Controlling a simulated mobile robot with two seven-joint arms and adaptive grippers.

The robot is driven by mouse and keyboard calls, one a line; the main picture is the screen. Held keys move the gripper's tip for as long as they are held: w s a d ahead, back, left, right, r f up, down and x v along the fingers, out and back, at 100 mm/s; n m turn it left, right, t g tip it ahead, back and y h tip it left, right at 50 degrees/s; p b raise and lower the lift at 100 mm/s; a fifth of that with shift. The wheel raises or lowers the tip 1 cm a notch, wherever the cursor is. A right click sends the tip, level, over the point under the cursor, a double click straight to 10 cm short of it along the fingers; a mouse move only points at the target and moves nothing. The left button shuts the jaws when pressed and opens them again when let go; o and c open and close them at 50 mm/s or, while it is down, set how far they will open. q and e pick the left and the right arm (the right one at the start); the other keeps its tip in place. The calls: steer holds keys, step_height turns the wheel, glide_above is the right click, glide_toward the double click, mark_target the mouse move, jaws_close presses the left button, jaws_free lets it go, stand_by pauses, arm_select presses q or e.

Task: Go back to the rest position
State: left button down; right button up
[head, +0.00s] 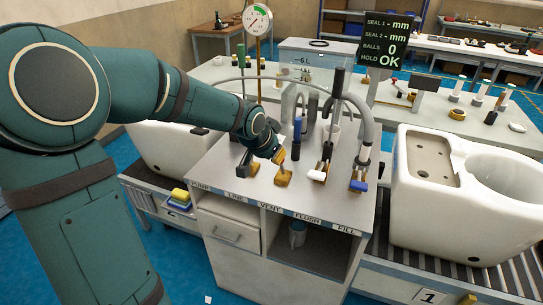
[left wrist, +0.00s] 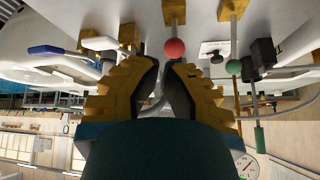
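My left gripper (head: 277,156) is low over the front of the grey test bench (head: 230,189), above a brass valve base (head: 283,179). In the left wrist view, the yellow and black fingers of the gripper (left wrist: 168,66) are parted, with a gap between their tips and nothing gripped. A red knob (left wrist: 174,48) on a brass stem shows just beyond the tips; I cannot tell if they touch it. A green knob (left wrist: 233,67) is to its right. My right gripper is not in view.
Close by stand a white-handled valve (head: 318,174), a blue-handled valve (head: 359,185), upright tubes and a hose (head: 368,125). A dial gauge (head: 257,20) and a display (head: 387,40) reading HOLD OK rise behind. A white toilet (head: 440,215) sits on the right conveyor.

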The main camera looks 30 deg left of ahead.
arm_select(q)
steer(key=shift+w, duration=0.15)
stand_by(0.3)
steer(key=s+d+f+g+h, duration=0.1)
steer(key=s+d+f, duration=0.1)
steer(key=d+f, duration=0.6)
steer(key=s+d+f+g+h, duration=0.15)
steer(key=d+f, duration=0.35)
steer(key=f, duration=0.5)
steer(key=s+d+f+n+g+h, duration=0.2)
steer(key=s+d+f, duration=0.9)
steer(key=s+f, duration=0.2)
steer(key=shift+s+d+f+n+g, duration=0.25)
steer(key=shift+s+n+g, duration=0.15)
steer(key=shift+s, duration=0.15)
steer(key=shift+a+r, duration=0.1)
